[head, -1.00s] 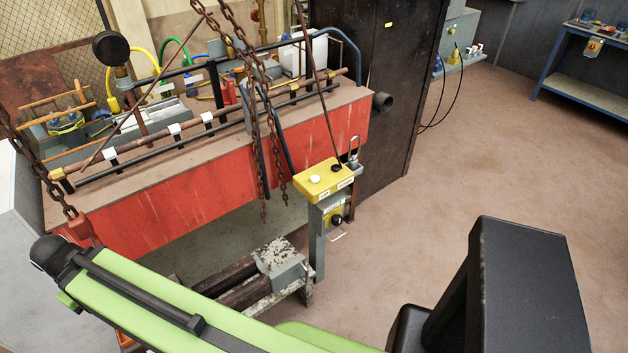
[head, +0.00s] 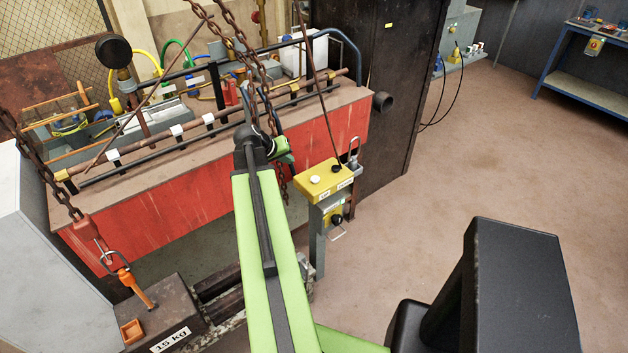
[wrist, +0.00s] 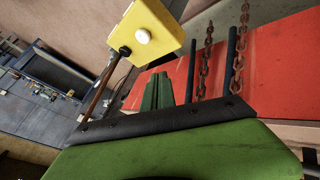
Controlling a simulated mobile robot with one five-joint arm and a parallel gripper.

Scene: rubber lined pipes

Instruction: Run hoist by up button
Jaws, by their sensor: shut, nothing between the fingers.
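The yellow hoist control box (head: 322,182) sits on a grey post in the head view, with a white button (head: 315,179) and a black button (head: 336,168) on top. Its small labels are hard to read. In the wrist view the box (wrist: 160,27) is above and beyond my gripper, with the white button (wrist: 142,36) facing me. My gripper (wrist: 159,90) is shut and empty, apart from the box. In the head view my gripper (head: 284,148) is just left of and behind the box, mostly hidden by my wrist. An orange hook (head: 135,286) hangs at a 15 kg block (head: 168,312).
A red-sided tank (head: 200,185) with pipes and fittings on top stands behind. Rusty chains (head: 240,45) hang close to my wrist. A dark cabinet (head: 385,90) stands behind the control box. The floor (head: 480,160) to the right is clear.

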